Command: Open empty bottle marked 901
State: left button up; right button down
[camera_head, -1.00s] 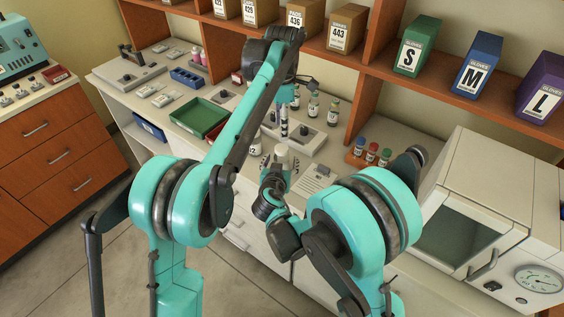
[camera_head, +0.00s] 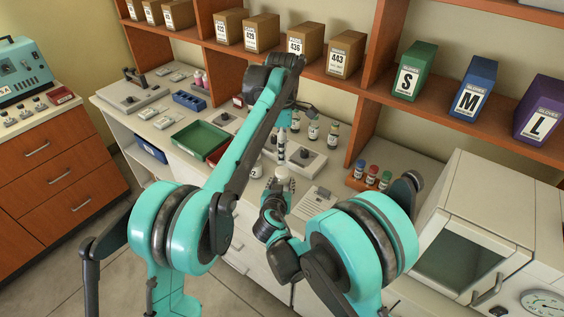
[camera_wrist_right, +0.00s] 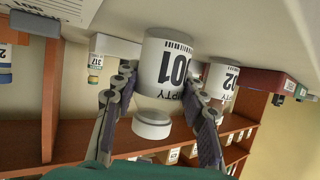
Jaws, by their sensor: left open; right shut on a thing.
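The white bottle marked 901 EMPTY (camera_wrist_right: 165,70) fills the middle of the right wrist view, which shows it upside down. Its white cap (camera_wrist_right: 152,124) is at the neck end; I cannot tell whether it is loose. My right gripper (camera_wrist_right: 160,92) has its fingers on both sides of the bottle and is shut on it. In the head view the bottle (camera_head: 282,173) is upright at the bench front, held by my right gripper (camera_head: 274,190).
A second white bottle, 902 (camera_wrist_right: 223,78), stands beside it. Behind are a grey device (camera_head: 312,162) and several small vials (camera_head: 332,134). A green tray (camera_head: 200,140) lies to the left, and a rack of colored-cap vials (camera_head: 371,178) to the right. An incubator (camera_head: 455,240) stands at far right.

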aim_at(282, 170)
pick_arm(q)
jog(key=m, duration=3.4)
jog(key=shift+m, duration=0.3)
jog(key=m, duration=1.6)
jog(key=shift+m, duration=0.4)
jog(key=shift+f, duration=0.45)
notch_tip(282, 170, down, 7)
jog(key=shift+f, duration=0.1)
